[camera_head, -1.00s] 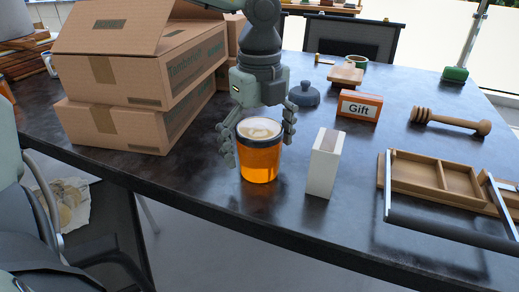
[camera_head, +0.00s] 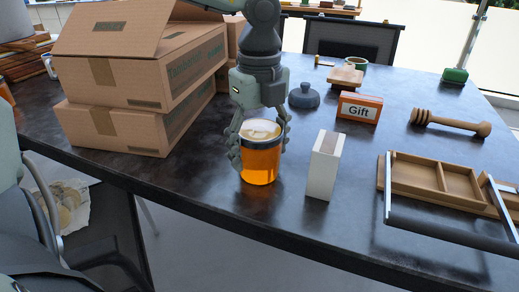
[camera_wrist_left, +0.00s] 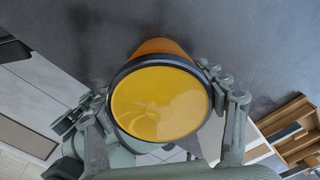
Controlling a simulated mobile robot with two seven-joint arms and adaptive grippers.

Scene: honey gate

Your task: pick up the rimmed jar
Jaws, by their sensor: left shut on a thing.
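The rimmed jar (camera_head: 260,162) is amber with a dark rim and stands upright near the front edge of the dark table. My left gripper (camera_head: 260,140) comes down from above and is shut on the jar, with a finger on each side just around the rim. In the left wrist view the jar (camera_wrist_left: 160,103) shows its round yellow top inside the dark rim, between the fingers of my left gripper (camera_wrist_left: 165,110). I cannot make out a gap between the jar's base and the table. My right gripper is not in view.
A white box (camera_head: 323,165) stands close to the right of the jar. Cardboard boxes (camera_head: 140,75) are stacked at the left. A grey lid (camera_head: 304,96), a Gift box (camera_head: 359,107), a wooden dipper (camera_head: 450,122) and a wooden tray (camera_head: 413,178) lie farther right.

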